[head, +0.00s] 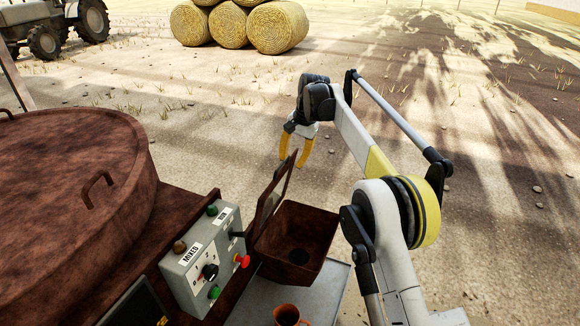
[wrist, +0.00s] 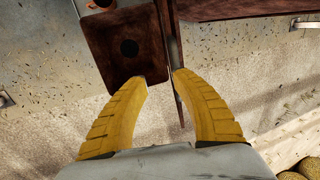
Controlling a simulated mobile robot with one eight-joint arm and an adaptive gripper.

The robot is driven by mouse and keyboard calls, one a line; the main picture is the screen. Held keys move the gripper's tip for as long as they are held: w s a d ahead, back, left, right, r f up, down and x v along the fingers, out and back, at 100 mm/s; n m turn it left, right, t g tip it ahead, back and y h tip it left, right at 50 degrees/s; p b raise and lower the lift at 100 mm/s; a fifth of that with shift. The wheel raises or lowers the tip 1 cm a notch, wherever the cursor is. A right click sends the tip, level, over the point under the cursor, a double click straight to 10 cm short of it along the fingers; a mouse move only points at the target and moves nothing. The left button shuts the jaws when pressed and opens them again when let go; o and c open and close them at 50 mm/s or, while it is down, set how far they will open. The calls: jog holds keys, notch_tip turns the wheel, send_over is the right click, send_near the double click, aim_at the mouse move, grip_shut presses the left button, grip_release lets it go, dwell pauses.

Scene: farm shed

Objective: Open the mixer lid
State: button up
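A rusty hopper (head: 300,235) with a dark round hole in its floor is fixed to the mixer's side. A thin rusty flap, its lid (head: 272,196), stands steeply raised at the hopper's left edge. My gripper (head: 293,161) is open, with two yellow fingers at the flap's upper end. In the wrist view, the hopper (wrist: 122,65) lies beyond the fingertips (wrist: 160,78). The lid (wrist: 172,62) shows nearly edge-on between the tips, closer to the right finger. I cannot tell whether it touches that finger. The large round mixer top (head: 60,165) with a bar handle (head: 97,187) looks closed.
A brown cup (head: 287,315) stands on a pale metal tray (head: 255,300). Hay bales (head: 228,25) and a tractor (head: 50,25) are far back. Open ground lies right.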

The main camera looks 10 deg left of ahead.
jog(key=shift+v, duration=2)
jog(key=s+d+r+t+b, duration=0.1)
jog(key=s+d+r+b, duration=0.15)
jog(key=d, duration=0.35)
jog(key=s+d+r+t+b, duration=0.1)
jog(key=s+d+r+b, duration=0.1)
jog(key=d+r+b, duration=0.3)
jog(key=s+d+f+t+b, duration=0.1)
jog(key=s+d+f+b, duration=0.2)
jog(key=s+d, duration=0.7)
jog(key=s+d+f+n+t+h+b, duration=0.1)
jog(key=s+d+f+b, duration=0.3)
jog(key=s+f, duration=0.7)
jog(key=s+d+f+n+t+h+b, duration=0.1)
jog(key=s+d+f+t+b, duration=0.1)
jog(key=s+d+f+b, duration=0.3)
jog(key=s+d+f, duration=0.2)
jog(key=s+f, duration=0.1)
jog(key=s, duration=0.2)
jog(key=s+d+f, duration=0.2)
jog(key=s, duration=0.3)
jog(key=shift+s+d+f+t+h, duration=0.15)
jog(key=shift+s+f+t+h, duration=0.15)
jog(key=shift+f+h, duration=0.1)
